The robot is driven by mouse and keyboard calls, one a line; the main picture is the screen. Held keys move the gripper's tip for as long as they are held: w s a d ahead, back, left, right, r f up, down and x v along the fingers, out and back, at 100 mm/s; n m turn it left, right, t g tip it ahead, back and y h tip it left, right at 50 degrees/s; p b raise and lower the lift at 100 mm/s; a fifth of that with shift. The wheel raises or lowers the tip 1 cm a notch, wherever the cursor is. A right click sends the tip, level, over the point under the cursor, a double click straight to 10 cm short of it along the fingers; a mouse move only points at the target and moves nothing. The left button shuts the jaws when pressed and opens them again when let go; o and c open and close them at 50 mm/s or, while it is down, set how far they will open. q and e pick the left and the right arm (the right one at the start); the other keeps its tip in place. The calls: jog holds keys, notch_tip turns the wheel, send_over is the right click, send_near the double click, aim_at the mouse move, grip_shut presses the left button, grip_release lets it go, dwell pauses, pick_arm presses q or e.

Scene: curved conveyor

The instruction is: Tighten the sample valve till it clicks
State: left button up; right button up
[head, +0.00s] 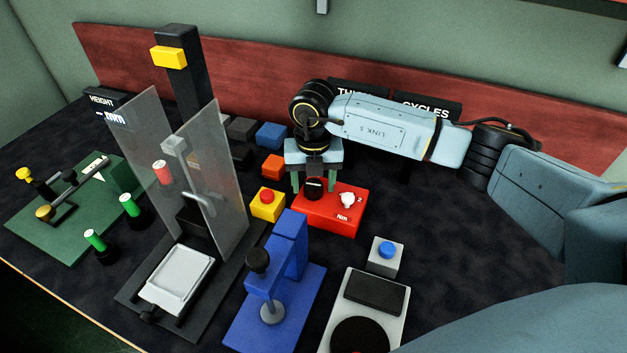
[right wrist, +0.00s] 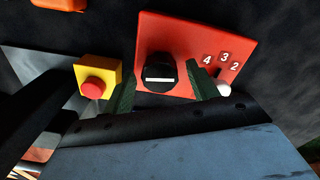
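A red box (head: 329,212) marked "Nm" carries a round black knob (head: 313,190) with a white bar; this fits the sample valve. A white pointer (head: 347,199) sits on the box at right. In the right wrist view the black knob (right wrist: 158,74) has its white bar level, and the white pointer (right wrist: 224,88) is beside the numbers 2, 3 and 4. My right gripper (head: 309,181) is over the box, pointing down. Its green fingers (right wrist: 166,92) stand apart, one on each side of the knob, with gaps showing. My left gripper is not in view.
A yellow box with a red button (head: 267,203) stands close left of the red box. A blue press (head: 275,285), a grey box with a blue button (head: 385,254) and a scale-like device (head: 365,310) are in front. A clear-panelled stand (head: 190,200) is at left.

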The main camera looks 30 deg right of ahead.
aim_at(314, 184)
jog(key=shift+r, duration=0.3)
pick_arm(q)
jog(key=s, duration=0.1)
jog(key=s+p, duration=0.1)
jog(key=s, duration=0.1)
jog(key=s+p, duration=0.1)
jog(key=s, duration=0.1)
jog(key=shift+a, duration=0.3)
pick_arm(e)
notch_tip(314, 184, up, 13)
jog(key=shift+f, duration=0.1)
